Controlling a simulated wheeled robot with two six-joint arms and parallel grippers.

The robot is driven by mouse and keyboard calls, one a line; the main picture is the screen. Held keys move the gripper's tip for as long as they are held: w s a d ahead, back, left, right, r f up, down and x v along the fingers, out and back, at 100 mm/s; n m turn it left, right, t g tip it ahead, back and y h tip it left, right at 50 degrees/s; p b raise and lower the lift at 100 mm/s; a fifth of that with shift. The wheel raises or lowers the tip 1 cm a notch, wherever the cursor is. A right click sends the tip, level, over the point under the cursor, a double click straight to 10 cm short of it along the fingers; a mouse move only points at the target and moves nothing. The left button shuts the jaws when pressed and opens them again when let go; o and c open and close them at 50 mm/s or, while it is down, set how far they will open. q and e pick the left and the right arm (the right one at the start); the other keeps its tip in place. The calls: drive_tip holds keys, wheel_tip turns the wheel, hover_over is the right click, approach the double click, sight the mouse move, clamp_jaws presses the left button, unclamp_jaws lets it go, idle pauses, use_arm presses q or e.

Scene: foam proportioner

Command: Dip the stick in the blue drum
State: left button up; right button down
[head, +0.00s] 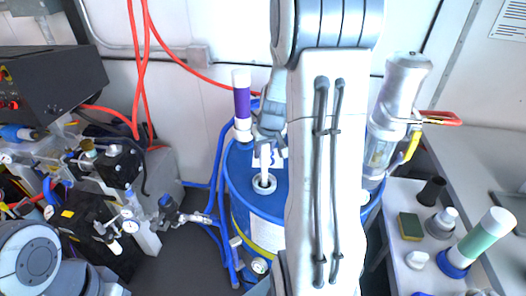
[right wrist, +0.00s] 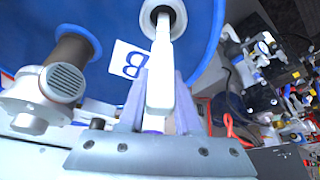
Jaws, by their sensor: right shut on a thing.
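The blue drum (head: 240,170) stands in the middle of the head view, partly hidden behind my right arm. Its blue top (right wrist: 205,25) also shows in the right wrist view, with a white label marked B. My right gripper (head: 267,138) is above the drum top and shut on the white stick (head: 265,158). In the right wrist view my right gripper (right wrist: 160,90) has its fingers on both sides of the stick (right wrist: 161,65). The stick's lower end reaches into the white-ringed opening (head: 264,186) in the drum top; its tip is hidden. My left gripper is not in view.
A clear-bodied pump with a grey head (head: 403,80) stands at the drum's right side. A purple-banded white tube (head: 242,98) rises at its back left. Blue hoses and valves crowd the left. A white table (head: 400,270) with small items is at right.

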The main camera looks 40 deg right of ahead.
wheel_tip(320, 180, up, 25)
drive_tip(key=p, duration=1.9)
drive_tip(key=shift+r+p, duration=0.2)
drive_tip(key=shift+p, duration=0.15)
drive_tip(key=shift+f, duration=0.1)
